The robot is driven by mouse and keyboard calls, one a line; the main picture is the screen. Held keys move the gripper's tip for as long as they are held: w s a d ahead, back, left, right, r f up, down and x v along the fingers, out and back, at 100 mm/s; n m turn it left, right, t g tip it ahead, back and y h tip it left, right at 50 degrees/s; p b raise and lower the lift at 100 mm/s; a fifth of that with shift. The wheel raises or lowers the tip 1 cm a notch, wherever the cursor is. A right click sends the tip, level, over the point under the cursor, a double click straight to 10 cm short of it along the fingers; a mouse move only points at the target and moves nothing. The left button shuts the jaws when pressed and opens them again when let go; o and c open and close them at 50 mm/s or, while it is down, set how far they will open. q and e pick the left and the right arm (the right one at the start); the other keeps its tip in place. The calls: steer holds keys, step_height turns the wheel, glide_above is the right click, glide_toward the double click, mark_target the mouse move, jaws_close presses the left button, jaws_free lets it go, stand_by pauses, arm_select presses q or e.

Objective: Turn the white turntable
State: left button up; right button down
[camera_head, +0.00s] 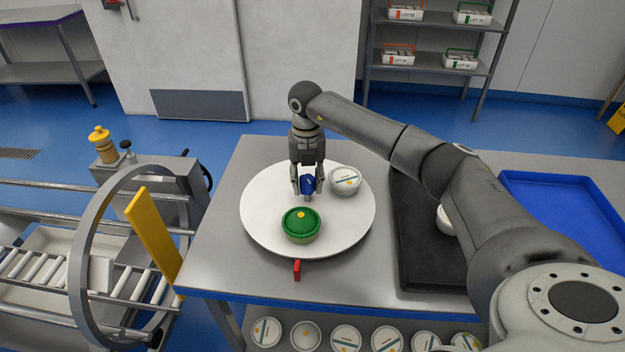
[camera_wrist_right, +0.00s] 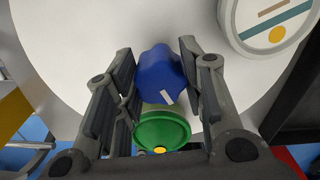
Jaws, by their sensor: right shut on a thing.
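The white turntable (camera_head: 265,220) is a round disc on the grey metal table. A blue knob (camera_head: 307,184) stands near its middle. My right gripper (camera_head: 307,188) reaches down from above and is shut on the blue knob, which also shows between the fingers in the right wrist view (camera_wrist_right: 160,74). A tub with a green lid (camera_head: 301,224) sits on the turntable's near side. A white-lidded tub (camera_head: 345,180) sits on it right of the gripper. A red marker (camera_head: 297,269) is on the table at the turntable's near edge. My left gripper is not in view.
A black tray (camera_head: 425,262) lies right of the turntable, partly under my right arm, with a white tub in it. A blue tray (camera_head: 565,215) is farther right. A roller conveyor with a ring frame (camera_head: 84,262) stands at the left. Several tubs sit on the shelf below.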

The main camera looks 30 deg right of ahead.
steer(key=shift+w+d+r, duration=0.1)
steer(key=shift+r, duration=0.05)
stand_by(0.4)
steer(key=c, duration=1)
jaws_free()
steer(key=shift+c, duration=0.2)
steer(key=shift+o, duration=0.6)
step_height(320, 180, up, 12)
